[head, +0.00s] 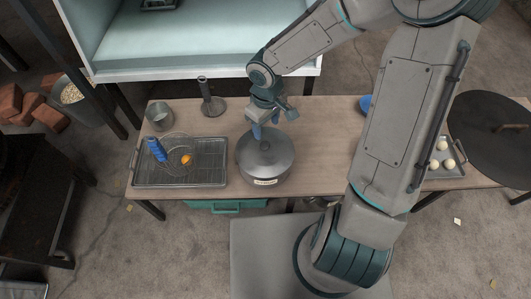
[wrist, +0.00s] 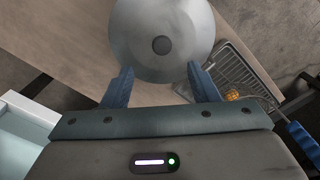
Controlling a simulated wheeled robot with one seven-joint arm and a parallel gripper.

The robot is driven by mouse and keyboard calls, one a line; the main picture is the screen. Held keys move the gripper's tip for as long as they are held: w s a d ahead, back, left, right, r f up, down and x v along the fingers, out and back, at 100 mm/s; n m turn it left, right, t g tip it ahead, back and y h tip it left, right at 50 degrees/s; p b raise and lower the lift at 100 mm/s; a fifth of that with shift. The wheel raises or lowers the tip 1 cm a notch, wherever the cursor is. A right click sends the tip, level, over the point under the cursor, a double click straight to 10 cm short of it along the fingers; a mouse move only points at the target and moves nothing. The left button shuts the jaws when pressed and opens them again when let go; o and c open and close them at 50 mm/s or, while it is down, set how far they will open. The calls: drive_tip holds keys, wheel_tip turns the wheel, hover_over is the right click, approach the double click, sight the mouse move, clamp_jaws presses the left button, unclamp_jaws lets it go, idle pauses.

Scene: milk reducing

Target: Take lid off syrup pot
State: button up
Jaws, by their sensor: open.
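The syrup pot (head: 267,176) is a grey metal pot with a small label on its front wall. It stands on the wooden table in the head view. Its domed metal lid (head: 274,152) is on it, and in the wrist view the lid (wrist: 178,22) shows a dark round knob (wrist: 161,45) at its centre. My gripper (head: 264,134) is over the far part of the lid in the head view. In the wrist view its two blue fingers (wrist: 160,80) are spread apart, with the knob beyond their tips and nothing between them. Whether a fingertip touches the lid cannot be told.
A wire tray (head: 215,177) with a blue-handled whisk (head: 157,150) lies left of the pot. A metal cup (head: 159,116) and an upright dark-handled tool (head: 211,104) stand behind it. A tray of pale balls (head: 442,171) is at right. Bare table (head: 325,150) lies right of the pot.

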sight(265, 144)
drive_tip(key=f+b, duration=0.4)
drive_tip(key=f, duration=0.5)
drive_tip(key=shift+a+f+b, duration=0.1)
drive_tip(key=shift+a+b, duration=0.1)
drive_tip(key=shift+b, duration=0.1)
clamp_jaws()
